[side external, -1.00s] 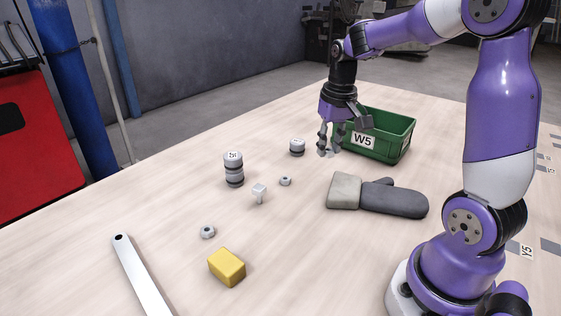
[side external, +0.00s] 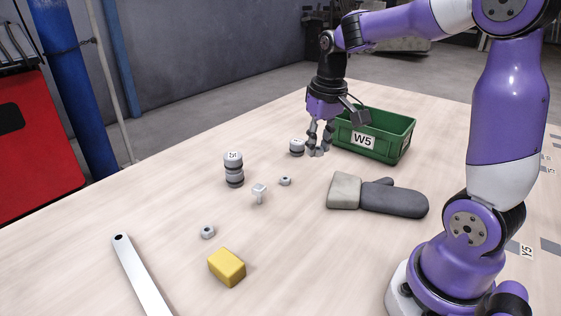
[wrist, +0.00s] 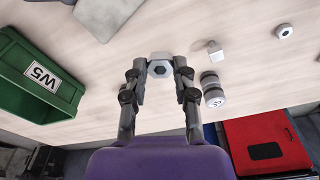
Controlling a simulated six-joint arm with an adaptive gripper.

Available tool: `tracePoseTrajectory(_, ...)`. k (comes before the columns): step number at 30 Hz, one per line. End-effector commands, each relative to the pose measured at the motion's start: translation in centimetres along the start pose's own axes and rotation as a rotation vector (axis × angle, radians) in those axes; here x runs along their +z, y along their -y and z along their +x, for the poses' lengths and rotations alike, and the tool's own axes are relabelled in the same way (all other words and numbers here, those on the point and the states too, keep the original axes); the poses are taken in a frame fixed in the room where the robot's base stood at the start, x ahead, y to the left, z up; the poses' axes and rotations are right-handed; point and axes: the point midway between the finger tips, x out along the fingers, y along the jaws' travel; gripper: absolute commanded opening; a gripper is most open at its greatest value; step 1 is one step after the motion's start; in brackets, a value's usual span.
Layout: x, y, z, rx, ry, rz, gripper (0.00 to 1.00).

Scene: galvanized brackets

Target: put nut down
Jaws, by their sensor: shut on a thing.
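My gripper (side external: 318,153) is shut on a grey hex nut (wrist: 160,70), which sits between the fingertips in the wrist view. In the side view the fingertips are low over the table, left of the green bin; the held nut is hard to make out there, and I cannot tell whether it touches the wood. A second small nut (side external: 285,181) lies on the table left of and nearer than my gripper. A third nut (side external: 208,232) lies farther left, and also shows in the wrist view (wrist: 284,32).
The green bin (side external: 397,151) marked W5 stands right of my gripper. A short weight (side external: 297,147) is close on its left; a taller stack (side external: 233,169) and a bolt (side external: 259,192) are farther left. A grey glove (side external: 395,200), yellow block (side external: 227,267) and metal bar (side external: 143,275) lie nearer.

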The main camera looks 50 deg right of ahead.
Motion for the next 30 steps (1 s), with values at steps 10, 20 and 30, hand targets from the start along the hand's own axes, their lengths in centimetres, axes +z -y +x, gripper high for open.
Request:
tracePoseTrajectory(10,-0.1,-8.2,3.7,0.023,0.003,0.185,0.00)
tracePoseTrajectory(20,0.1,-15.8,8.4,0.022,0.001,0.180,0.00)
tracePoseTrajectory(30,0.5,-17.3,11.7,0.021,0.004,0.174,0.00)
